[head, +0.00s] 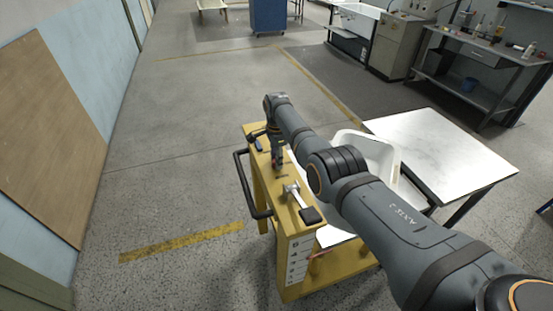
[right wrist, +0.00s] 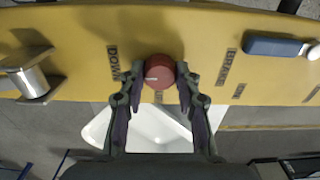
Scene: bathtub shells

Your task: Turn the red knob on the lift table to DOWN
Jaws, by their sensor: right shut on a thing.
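The lift table (head: 297,228) is yellow, with a narrow top panel. In the right wrist view the red knob (right wrist: 159,68) sits on the yellow panel, with a small pale mark on its lower left side. The DOWN label (right wrist: 113,63) is just left of it. My right gripper (right wrist: 160,76) is shut on the red knob, one finger on each side. In the head view my right gripper (head: 277,162) points down at the panel, and the knob is hidden there. My left gripper is not in view.
A metal lever (head: 291,192) with a dark end and a blue-handled part (right wrist: 275,47) flank the knob. A black bar handle (head: 244,185) runs along the left side. A white tub shell (head: 383,153) lies beyond, next to a white-topped table (head: 445,150). Floor at left is clear.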

